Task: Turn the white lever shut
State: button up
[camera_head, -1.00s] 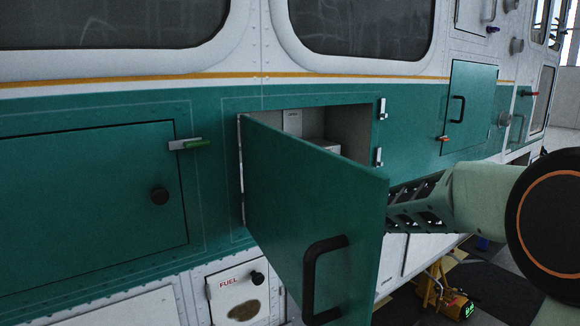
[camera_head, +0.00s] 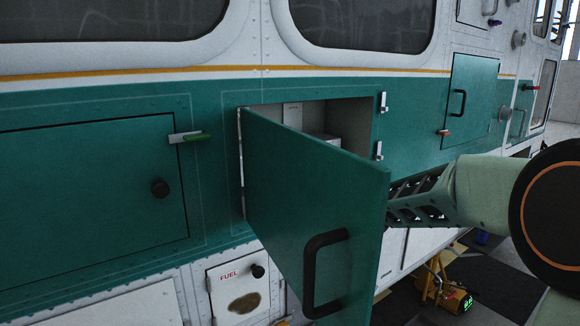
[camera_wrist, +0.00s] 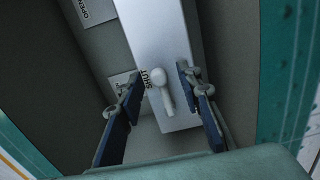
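The white lever (camera_wrist: 164,95) shows in the wrist view on a pale box inside the open compartment. Its thicker end lies beside the printed word SHUT (camera_wrist: 148,79). My gripper (camera_wrist: 156,82) is open, with one blue-padded finger on each side of the lever. Gaps show between the lever and both fingers, and nothing is held. In the head view my gripper and the lever are hidden behind the open green door (camera_head: 300,190). Part of the pale box (camera_head: 293,117) shows there above the door.
The open door with its black handle (camera_head: 322,270) stands out from the green and white helicopter side, left of my arm. The compartment walls (camera_wrist: 70,90) are close around my gripper. An OPEN label (camera_wrist: 92,10) shows at the upper left.

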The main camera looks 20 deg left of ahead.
jog(key=v, duration=1.1)
jog(key=shift+s+d, duration=0.2)
jog(key=shift+s, duration=0.05)
